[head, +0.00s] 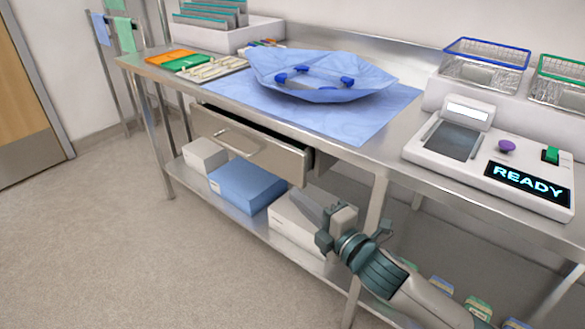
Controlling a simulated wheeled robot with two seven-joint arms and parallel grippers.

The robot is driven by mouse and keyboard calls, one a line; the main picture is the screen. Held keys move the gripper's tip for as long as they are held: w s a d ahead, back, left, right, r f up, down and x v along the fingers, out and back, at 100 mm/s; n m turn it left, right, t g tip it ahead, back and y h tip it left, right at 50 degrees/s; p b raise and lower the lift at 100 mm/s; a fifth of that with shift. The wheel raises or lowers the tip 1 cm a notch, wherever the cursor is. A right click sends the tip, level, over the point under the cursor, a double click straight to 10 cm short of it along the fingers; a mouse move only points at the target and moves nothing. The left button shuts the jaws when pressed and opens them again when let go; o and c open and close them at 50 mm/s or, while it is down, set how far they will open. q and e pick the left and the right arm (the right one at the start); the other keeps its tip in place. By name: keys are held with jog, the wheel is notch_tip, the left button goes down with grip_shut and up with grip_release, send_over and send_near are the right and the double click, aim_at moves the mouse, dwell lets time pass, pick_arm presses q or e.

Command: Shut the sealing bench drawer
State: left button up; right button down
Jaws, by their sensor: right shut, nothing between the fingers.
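The sealing bench drawer (285,157) is a metal drawer under the left part of the steel bench top (365,148). It stands partly pulled out, its front out past the bench edge and a dark gap showing at its right side. Its bar handle (234,142) is on the front panel. My right gripper (328,215) is shut and empty, below and to the right of the drawer's right end, apart from it, in front of the lower shelf. My left gripper is not in view.
Boxes, one blue (246,187), sit on the lower shelf (215,202). On top are a blue wrap (318,76) and a sealing machine (490,158) reading READY. The floor (130,220) in front is clear.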

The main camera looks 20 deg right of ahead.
aim_at(286, 170)
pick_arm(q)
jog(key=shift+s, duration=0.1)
pick_arm(e)
jog(key=shift+s+a+r, duration=0.1)
jog(key=w, duration=0.3)
jog(key=w+a, duration=0.1)
jog(key=w, duration=0.7)
jog(key=shift+a+b, duration=0.2)
jog(key=shift+b, duration=0.15)
jog(key=shift+w+d, duration=0.35)
jog(key=shift+d, duration=0.1)
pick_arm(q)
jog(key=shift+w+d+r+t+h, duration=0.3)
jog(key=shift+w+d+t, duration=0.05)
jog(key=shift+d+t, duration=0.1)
pick_arm(e)
jog(key=shift+d, duration=0.1)
